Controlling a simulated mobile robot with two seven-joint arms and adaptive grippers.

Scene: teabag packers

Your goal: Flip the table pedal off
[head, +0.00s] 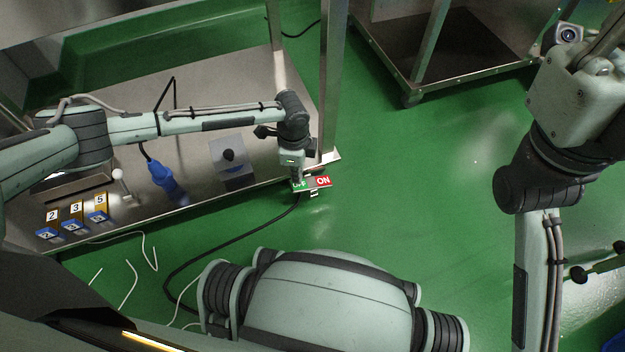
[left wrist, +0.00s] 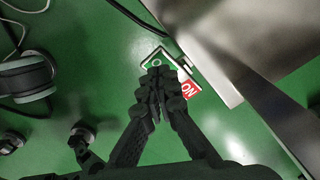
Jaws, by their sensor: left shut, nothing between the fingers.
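The table pedal (head: 322,182) is a small floor plate with a green OFF side and a red ON side, at the front edge of the steel table. A black cable runs from it across the floor. My left gripper (head: 297,183) points down over the green OFF side and partly hides it. In the left wrist view the pedal's red ON side (left wrist: 190,90) shows right of my left gripper (left wrist: 158,72). The fingers are together and empty, at the green side. I cannot tell whether the fingertips touch it. My right gripper is out of view.
A table leg (head: 331,80) stands right behind the pedal. A wheeled cart (head: 440,75) stands farther back. Green floor is clear to the right.

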